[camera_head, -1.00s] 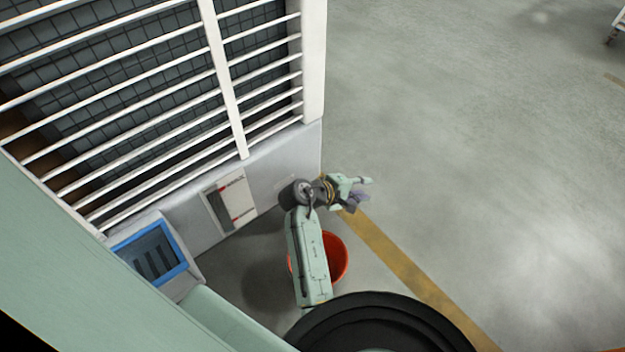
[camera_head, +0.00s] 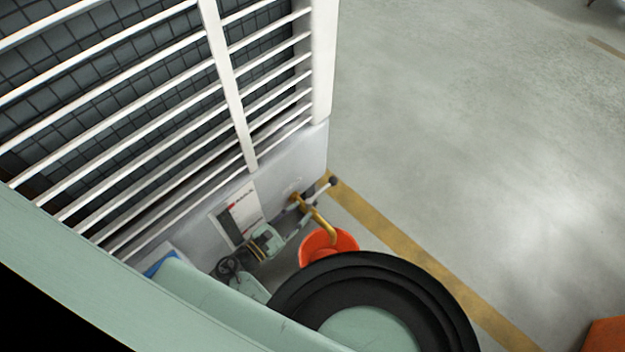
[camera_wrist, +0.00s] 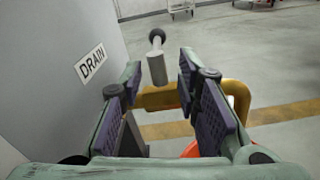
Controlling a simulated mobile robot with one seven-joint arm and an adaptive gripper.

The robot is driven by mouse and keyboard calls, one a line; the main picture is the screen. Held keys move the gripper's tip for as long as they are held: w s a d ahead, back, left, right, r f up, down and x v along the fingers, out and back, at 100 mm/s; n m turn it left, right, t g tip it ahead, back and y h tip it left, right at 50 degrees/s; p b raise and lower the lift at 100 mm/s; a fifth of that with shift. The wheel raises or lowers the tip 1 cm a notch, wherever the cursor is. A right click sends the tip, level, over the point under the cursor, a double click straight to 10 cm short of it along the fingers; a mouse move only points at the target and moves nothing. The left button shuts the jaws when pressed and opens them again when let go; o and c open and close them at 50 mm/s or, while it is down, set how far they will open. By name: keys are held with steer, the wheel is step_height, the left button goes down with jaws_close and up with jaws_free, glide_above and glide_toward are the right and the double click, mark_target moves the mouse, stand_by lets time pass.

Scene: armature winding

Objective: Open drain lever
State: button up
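The drain lever (camera_wrist: 156,62) is a grey handle with a black ball knob at its far end. In the wrist view it points away from me, above the brass drain pipe (camera_wrist: 236,92). My gripper (camera_wrist: 160,70) is open, its dark-padded fingers to the left and right of the lever in the picture. I see gaps on both sides, so nothing is gripped. In the head view the lever (camera_head: 324,188) sticks out to the right from the pipe (camera_head: 321,222), near the panel's lower corner. My gripper (camera_head: 292,224) is small there and partly merges with the pipe area.
A "DRAIN" label (camera_wrist: 91,64) is on the grey panel (camera_wrist: 60,35) at the left. An orange bucket (camera_head: 342,240) stands on the floor below the pipe's outlet. A yellow floor stripe (camera_head: 420,257) runs past it. Open floor lies to the right.

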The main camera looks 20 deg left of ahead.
mark_target(329, 184)
steer(key=p+x, duration=0.1)
steer(key=x, duration=0.4)
steer(key=p+x, duration=0.1)
steer(key=x, duration=0.5)
steer(key=shift+a, duration=0.25)
steer(key=shift+c, duration=0.5)
jaws_close()
